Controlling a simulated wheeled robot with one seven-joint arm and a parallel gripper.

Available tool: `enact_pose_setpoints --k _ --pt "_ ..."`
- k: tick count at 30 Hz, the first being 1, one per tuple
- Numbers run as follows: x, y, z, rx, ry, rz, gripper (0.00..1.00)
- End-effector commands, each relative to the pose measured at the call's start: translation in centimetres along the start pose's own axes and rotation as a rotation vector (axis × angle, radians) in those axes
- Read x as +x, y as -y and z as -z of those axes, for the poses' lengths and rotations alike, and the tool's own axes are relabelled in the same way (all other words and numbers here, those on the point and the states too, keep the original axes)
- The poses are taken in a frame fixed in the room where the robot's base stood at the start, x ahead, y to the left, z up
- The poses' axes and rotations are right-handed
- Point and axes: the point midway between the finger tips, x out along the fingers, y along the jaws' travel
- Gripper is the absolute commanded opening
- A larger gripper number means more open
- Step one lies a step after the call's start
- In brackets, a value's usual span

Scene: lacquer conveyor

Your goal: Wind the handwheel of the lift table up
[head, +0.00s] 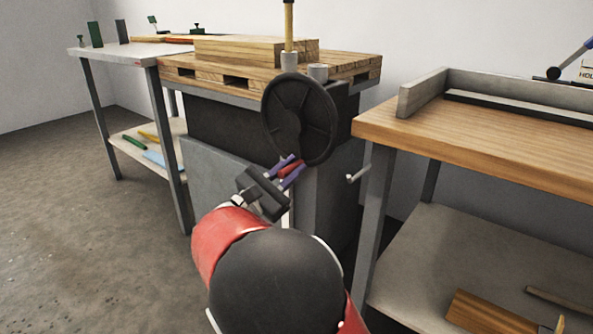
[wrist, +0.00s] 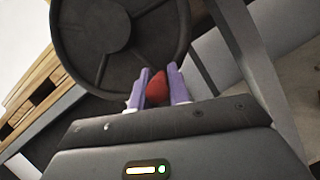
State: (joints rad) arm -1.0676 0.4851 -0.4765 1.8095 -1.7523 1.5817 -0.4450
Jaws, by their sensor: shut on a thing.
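The black handwheel (head: 299,110) is on the front of the lift table (head: 225,190), facing me. Its red handle (head: 291,168) is at the lower edge of the wheel. My gripper (head: 290,171) has its purple fingers closed around the red handle. In the wrist view the wheel (wrist: 120,35) fills the upper left, and the red handle (wrist: 158,90) sits between the two fingers of my gripper (wrist: 158,86). The fingers hide part of the handle.
A wooden pallet top (head: 345,68) with a wooden block (head: 250,50) lies on the lift table. A wooden workbench (head: 490,140) stands close on the right, with a small lever (head: 358,175) by its leg. Another bench (head: 115,50) is at the left. Floor at left is clear.

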Motion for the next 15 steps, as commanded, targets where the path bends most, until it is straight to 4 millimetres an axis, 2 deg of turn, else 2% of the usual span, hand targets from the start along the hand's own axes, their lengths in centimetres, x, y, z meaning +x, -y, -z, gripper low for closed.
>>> enact_pose_setpoints --k 15 --pt "-0.5 -2.8 1.2 0.297 -0.004 0.119 0.0"
